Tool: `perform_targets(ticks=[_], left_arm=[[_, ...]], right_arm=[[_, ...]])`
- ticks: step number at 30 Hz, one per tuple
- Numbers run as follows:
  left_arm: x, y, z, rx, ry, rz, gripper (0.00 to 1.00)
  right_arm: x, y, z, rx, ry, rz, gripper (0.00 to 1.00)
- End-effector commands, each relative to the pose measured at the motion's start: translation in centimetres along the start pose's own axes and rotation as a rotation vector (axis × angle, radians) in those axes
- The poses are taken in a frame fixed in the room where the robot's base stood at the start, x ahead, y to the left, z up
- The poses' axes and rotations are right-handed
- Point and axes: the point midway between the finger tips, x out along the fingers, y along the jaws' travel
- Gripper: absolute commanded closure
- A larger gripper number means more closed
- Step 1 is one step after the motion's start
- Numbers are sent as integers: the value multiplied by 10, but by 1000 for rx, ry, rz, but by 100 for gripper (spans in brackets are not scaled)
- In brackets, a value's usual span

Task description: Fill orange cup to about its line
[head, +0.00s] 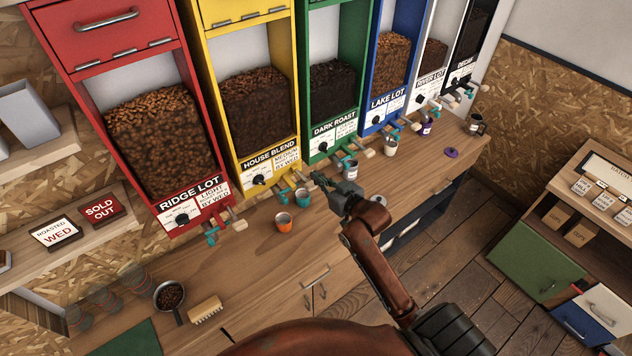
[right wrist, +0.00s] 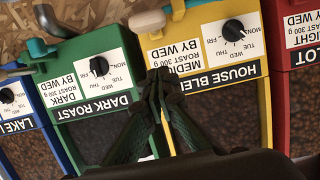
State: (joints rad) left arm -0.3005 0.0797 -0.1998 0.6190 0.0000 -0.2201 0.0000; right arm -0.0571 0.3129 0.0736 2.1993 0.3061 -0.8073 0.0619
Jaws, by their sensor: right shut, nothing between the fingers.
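The orange cup (head: 284,224) stands upright on the wooden counter, below and right of the red Ridge Lot dispenser (head: 190,205) and clear of its spout. Its inside looks greyish; its line and fill level are too small to tell. A teal cup (head: 302,198) stands just behind it, near the yellow House Blend dispenser (head: 262,172). My right gripper (head: 318,180) is up and right of the orange cup, near the House Blend and Dark Roast handles. In the right wrist view, its fingers (right wrist: 162,82) are shut and empty before the House Blend panel. My left gripper is out of view.
Grey (head: 350,171), cream (head: 390,147) and purple (head: 425,129) cups stand farther right, by a purple lid (head: 451,152). A pan of beans (head: 169,296) and a brush (head: 206,309) lie at the left. The counter around the orange cup is clear.

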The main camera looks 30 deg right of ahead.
Motion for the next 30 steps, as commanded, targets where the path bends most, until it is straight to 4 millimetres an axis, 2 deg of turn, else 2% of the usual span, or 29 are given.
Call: perform_targets(ticks=[2,3,6,12,24,30], left_arm=[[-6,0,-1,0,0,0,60],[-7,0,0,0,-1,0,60],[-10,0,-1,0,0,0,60],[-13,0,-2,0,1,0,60],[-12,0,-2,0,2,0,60],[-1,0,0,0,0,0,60]], right_arm=[[14,-1,0,2,-2,-1,100],[13,0,11,4,-5,0,100],[16,0,24,2,-4,1,100],[20,0,38,0,-1,0,100],[20,0,40,-1,1,0,100],[28,-10,44,-5,26,-17,100]])
